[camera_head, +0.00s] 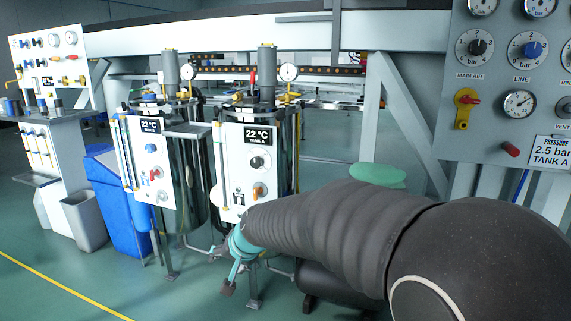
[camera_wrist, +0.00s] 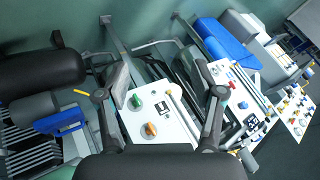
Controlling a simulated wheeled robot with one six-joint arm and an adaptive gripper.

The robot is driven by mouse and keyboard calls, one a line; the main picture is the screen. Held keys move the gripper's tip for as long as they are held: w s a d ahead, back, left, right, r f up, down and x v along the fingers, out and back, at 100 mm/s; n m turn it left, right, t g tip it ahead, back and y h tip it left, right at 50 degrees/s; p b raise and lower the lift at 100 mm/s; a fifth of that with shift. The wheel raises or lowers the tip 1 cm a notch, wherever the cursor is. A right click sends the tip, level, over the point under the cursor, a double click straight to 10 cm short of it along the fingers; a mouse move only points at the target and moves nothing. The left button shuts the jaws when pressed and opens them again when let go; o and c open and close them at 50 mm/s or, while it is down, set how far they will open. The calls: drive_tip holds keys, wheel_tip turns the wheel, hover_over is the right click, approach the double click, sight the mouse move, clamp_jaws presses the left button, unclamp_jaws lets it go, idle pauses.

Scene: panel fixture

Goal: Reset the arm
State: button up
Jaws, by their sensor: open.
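My arm in its dark ribbed sleeve reaches from the lower right across the head view. My gripper (camera_head: 236,262) hangs at its end, tilted downward, just below the lower edge of the white TANK A panel (camera_head: 234,150). In the wrist view my gripper (camera_wrist: 162,78) has its two dark fingers spread wide apart with nothing held between them. Behind the gap shows a white panel (camera_wrist: 172,128) with a green knob (camera_wrist: 134,102) and an orange knob (camera_wrist: 151,130). I cannot tell the distance between the fingers and that panel.
A second tank panel (camera_head: 143,150) stands to the left. A blue bin (camera_head: 117,205) and a grey bin (camera_head: 84,220) stand further left. A gauge panel (camera_head: 490,110) with a pressure sign (camera_head: 549,151) is at the right. Green floor (camera_head: 60,285) is clear at the lower left.

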drive_tip(key=s+d+r+h+p, duration=0.2)
drive_tip(key=s+d+r, duration=0.2)
drive_tip(key=s+d, duration=0.9)
drive_tip(key=s+d+r+n+h+p, duration=0.1)
drive_tip(key=s+d+r+h+p, duration=0.2)
drive_tip(key=s+d, duration=1.1)
drive_tip(key=shift+s+d+r, duration=0.25)
drive_tip(key=shift+d+r, duration=0.6)
drive_tip(key=shift+d, duration=0.35)
